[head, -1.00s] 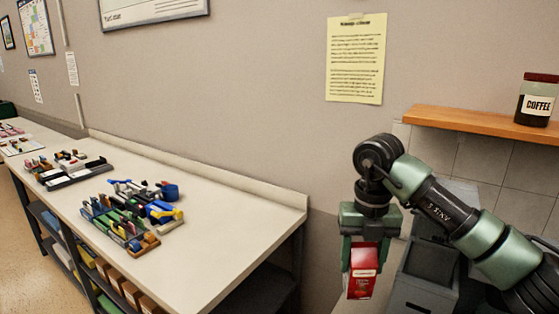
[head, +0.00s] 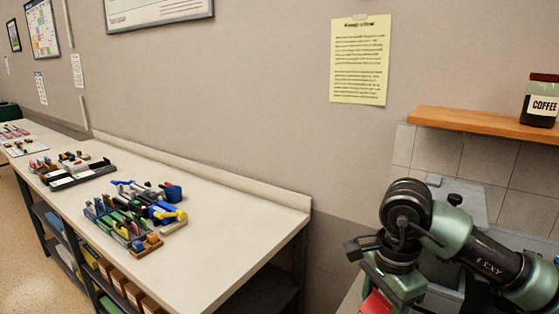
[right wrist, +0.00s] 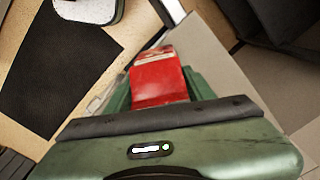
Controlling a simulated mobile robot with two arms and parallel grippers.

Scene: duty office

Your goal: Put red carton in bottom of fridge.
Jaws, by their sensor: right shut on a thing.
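The red carton (head: 376,304) shows only in part at the bottom edge of the head view, below my right gripper. In the right wrist view the red carton (right wrist: 158,78) sits between the fingers of my right gripper (right wrist: 160,88), which is shut on it. The carton has a pale band near its top end. The fridge cannot be made out in these frames. My left gripper is not in view.
A long white workbench (head: 220,262) with several tool trays runs along the wall at left. A wooden shelf (head: 480,124) holds a coffee jar (head: 540,103) at right. A dark mat (right wrist: 62,75) lies on the floor.

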